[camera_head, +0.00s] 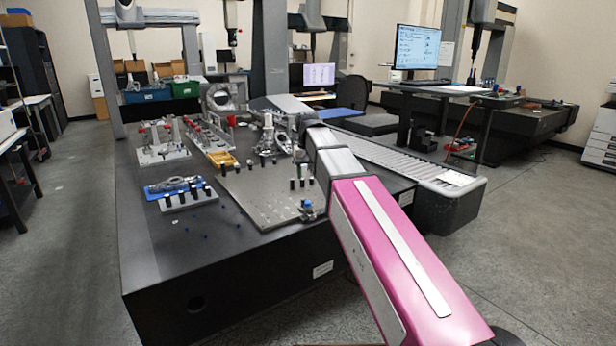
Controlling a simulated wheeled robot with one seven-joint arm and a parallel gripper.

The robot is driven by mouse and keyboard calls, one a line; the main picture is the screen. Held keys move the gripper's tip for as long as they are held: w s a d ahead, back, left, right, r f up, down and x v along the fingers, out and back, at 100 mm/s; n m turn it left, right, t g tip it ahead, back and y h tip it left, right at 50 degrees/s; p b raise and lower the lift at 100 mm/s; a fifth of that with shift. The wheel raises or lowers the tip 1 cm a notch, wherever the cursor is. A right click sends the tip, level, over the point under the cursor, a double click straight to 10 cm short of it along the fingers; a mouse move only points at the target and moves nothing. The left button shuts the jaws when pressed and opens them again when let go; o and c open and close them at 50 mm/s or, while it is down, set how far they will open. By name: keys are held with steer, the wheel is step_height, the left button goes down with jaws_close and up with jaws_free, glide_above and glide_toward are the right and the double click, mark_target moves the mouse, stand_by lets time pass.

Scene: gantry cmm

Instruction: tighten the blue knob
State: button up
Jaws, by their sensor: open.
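A small fixture with a blue knob (307,205) stands at the near right corner of the grey metal plate (262,202) on the dark table. It is small in this view, so its turn and how tight it is cannot be told. My pink arm (400,250) reaches from the lower right up over the table's right side, and its grey links pass to the right of the knob. I cannot make out my gripper's fingers beyond the far end of the arm. Nothing of my gripper is seen touching the knob.
Black-topped posts (298,178) stand on the plate near the arm. A yellow block (222,159), a blue tray (172,185) and metal fixtures (162,145) sit to the left. A roller conveyor (395,160) runs behind the arm. The table's front (240,250) is mostly clear.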

mark_target(308, 202)
step_height(308, 202, down, 11)
steer(key=n, duration=0.4)
steer(key=shift+r+n, duration=0.1)
steer(key=shift+n, duration=0.2)
stand_by(0.3)
